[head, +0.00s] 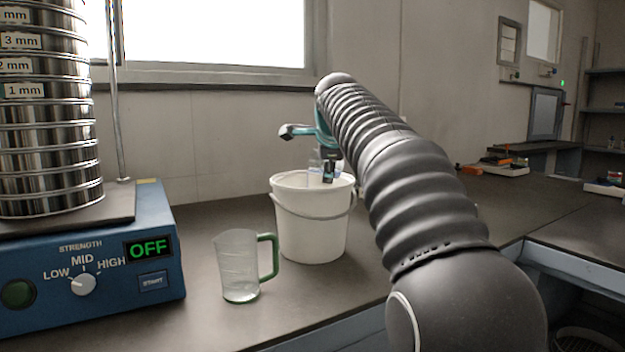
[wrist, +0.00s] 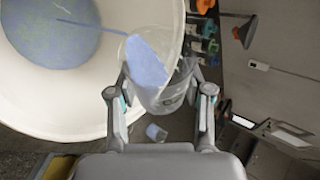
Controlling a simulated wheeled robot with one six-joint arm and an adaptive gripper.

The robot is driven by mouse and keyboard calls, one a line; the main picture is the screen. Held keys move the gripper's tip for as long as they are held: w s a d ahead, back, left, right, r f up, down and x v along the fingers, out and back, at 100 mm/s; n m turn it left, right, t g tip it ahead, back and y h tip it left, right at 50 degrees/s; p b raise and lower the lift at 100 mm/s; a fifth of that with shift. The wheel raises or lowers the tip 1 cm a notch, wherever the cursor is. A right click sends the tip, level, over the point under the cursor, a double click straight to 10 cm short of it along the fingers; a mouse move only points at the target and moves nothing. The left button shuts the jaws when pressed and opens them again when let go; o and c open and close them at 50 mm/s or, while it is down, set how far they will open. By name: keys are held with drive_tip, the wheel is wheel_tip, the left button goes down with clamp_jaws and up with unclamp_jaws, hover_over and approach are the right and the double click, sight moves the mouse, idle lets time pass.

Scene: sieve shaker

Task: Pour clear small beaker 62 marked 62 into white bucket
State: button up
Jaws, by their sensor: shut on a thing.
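My gripper (wrist: 163,92) is shut on a clear small beaker (wrist: 172,98), one finger on each side of it. The beaker is tilted over the white bucket (wrist: 112,60), and pale blue material lies along its wall to its mouth. A thin blue stream runs from the mouth into the bucket. Pale blue material (wrist: 45,35) covers part of the bucket's bottom. I cannot read the beaker's mark. In the head view my gripper (head: 326,172) is at the mouth of the bucket (head: 312,225), which stands upright on the bench. The beaker is mostly hidden there.
A clear jug with a green handle (head: 238,265) stands left of the bucket, close to it. The blue sieve shaker (head: 90,270), showing OFF, carries a tall sieve stack (head: 45,120) at the left. The bench (head: 215,325) is bare in front; a wall is behind.

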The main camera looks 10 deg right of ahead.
drive_tip(key=shift+d+r+n+h, duration=0.15)
drive_tip(key=shift+r+n+h, duration=0.2)
drive_tip(key=shift+h, duration=0.25)
idle(1.6)
drive_tip(key=shift+r+n+t+h+b, duration=0.3)
drive_tip(key=shift+r+n+h+b, duration=0.05)
drive_tip(key=shift+h, duration=0.25)
idle(1.5)
drive_tip(key=shift+d+f+m+y+p, duration=0.15)
drive_tip(key=shift+f+m+y+p, duration=0.1)
drive_tip(key=shift+m+y+p, duration=0.3)
drive_tip(key=shift+a+f+m+y, duration=0.25)
drive_tip(key=shift+f+y, duration=0.3)
drive_tip(key=shift+y, duration=0.3)
